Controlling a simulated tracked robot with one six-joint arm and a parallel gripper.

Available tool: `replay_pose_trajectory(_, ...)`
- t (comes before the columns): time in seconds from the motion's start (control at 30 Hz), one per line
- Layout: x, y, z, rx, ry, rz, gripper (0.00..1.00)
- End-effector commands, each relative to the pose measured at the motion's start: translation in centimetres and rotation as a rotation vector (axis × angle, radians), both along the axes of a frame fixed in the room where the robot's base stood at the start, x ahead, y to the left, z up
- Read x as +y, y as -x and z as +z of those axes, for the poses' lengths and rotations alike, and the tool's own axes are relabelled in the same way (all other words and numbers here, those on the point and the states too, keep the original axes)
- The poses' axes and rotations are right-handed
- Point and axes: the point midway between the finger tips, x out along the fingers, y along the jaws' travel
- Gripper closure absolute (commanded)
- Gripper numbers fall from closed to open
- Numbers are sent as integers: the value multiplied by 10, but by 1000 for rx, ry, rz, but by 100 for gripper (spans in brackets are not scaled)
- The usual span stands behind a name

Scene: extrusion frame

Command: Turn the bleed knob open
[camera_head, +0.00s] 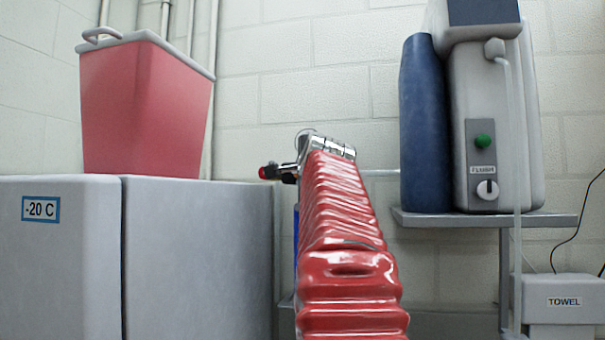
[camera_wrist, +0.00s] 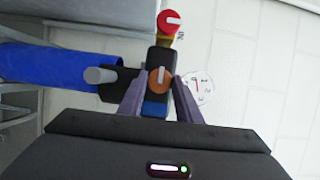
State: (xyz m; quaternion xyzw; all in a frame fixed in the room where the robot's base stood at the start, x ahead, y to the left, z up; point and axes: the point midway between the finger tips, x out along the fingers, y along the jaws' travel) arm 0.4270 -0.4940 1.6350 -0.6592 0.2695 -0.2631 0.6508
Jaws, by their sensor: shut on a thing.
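In the wrist view, an orange round knob (camera_wrist: 158,80) with a pale pointer bar sits on a dark block. My gripper (camera_wrist: 160,84) has one finger on each side of this knob and is shut on it. A red knob (camera_wrist: 170,21) with a white pointer sits on a yellow collar beyond it, apart from the fingers. The red knob also shows in the head view (camera_head: 266,172), left of my arm's end. I cannot read a label that says which knob is the bleed knob. My gripper is hidden behind my red-sleeved arm in the head view.
A round white gauge (camera_wrist: 199,89) is close beside the right finger. A grey stub (camera_wrist: 100,75) and a blue cylinder (camera_wrist: 40,74) lie to the left. In the head view, grey cabinets (camera_head: 200,255) stand left and a shelf (camera_head: 480,219) with a machine stands right.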

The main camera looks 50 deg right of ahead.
Motion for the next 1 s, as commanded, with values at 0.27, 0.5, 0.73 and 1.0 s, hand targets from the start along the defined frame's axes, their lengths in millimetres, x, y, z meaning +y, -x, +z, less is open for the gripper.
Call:
replay_pose_trajectory(0.27, 0, -3, -4, 5, -8, 5, 59)
replay_pose_trajectory(0.5, 0, -1, -2, 3, -4, 3, 52)
replay_pose_trajectory(0.73, 2, 1, -1, 1, -3, 1, 52)
replay_pose_trajectory(1.0, 17, 17, 0, 0, -1, 1, 52)
